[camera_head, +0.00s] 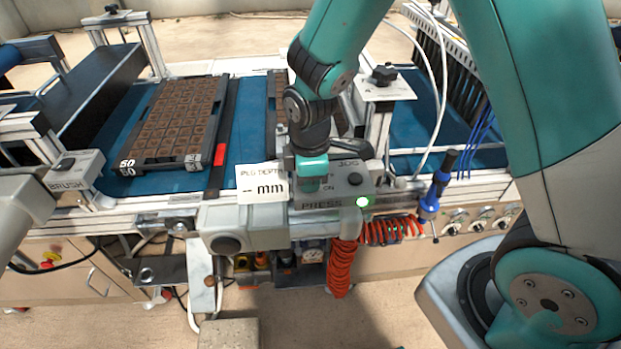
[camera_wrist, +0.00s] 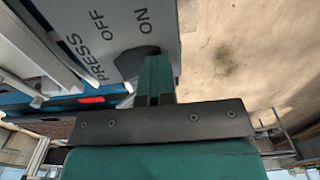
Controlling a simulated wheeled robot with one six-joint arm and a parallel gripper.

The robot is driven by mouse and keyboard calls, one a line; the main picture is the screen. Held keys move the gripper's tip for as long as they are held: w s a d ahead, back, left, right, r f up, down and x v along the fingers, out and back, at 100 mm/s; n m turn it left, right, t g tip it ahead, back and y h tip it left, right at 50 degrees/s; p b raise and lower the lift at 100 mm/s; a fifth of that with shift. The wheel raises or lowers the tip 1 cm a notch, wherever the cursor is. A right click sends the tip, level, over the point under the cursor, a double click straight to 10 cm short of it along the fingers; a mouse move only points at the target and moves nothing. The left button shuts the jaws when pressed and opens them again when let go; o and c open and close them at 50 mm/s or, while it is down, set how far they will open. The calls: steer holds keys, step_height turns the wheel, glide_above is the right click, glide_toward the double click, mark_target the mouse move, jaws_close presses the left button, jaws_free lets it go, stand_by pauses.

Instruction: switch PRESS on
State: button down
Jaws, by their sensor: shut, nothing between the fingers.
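The PRESS switch box (camera_head: 280,215) stands at the front edge of the machine, with PRESS and ON printed on it. A green lamp (camera_head: 362,202) is lit at its right end. The dark switch knob (camera_wrist: 130,63) shows in the wrist view beside the OFF and ON labels. My gripper (camera_head: 313,184) is over the panel, shut and empty. In the wrist view its teal fingers (camera_wrist: 157,66) are right at the knob's right side and hide part of it. I cannot tell whether they touch it, or which way the knob points.
A round JOG knob (camera_head: 354,179) is close to the right of my gripper. A dark tray of soil cells (camera_head: 217,135) lies on the blue belt (camera_head: 246,130). Red coiled hoses (camera_head: 342,268) hang below the box.

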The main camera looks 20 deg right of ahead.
mark_target(311, 194)
steer(key=r+p, duration=0.4)
steer(key=shift+s+r, duration=0.15)
steer(key=shift+s, duration=0.15)
step_height(311, 194, up, 10)
steer(key=s+a+f+b, duration=0.1)
steer(key=s, duration=0.2)
steer(key=s+a+r+m+y, duration=0.1)
steer(key=s+r+m+y, duration=0.1)
steer(key=s, duration=0.5)
steer(key=s+a+r+m+y, duration=0.1)
steer(key=s+r+m+y, duration=0.1)
steer(key=s+r+m, duration=0.3)
step_height(311, 194, up, 2)
steer(key=shift+s+a+r+m, duration=0.1)
steer(key=shift+s+a+m, duration=0.25)
steer(key=shift+s, duration=0.8)
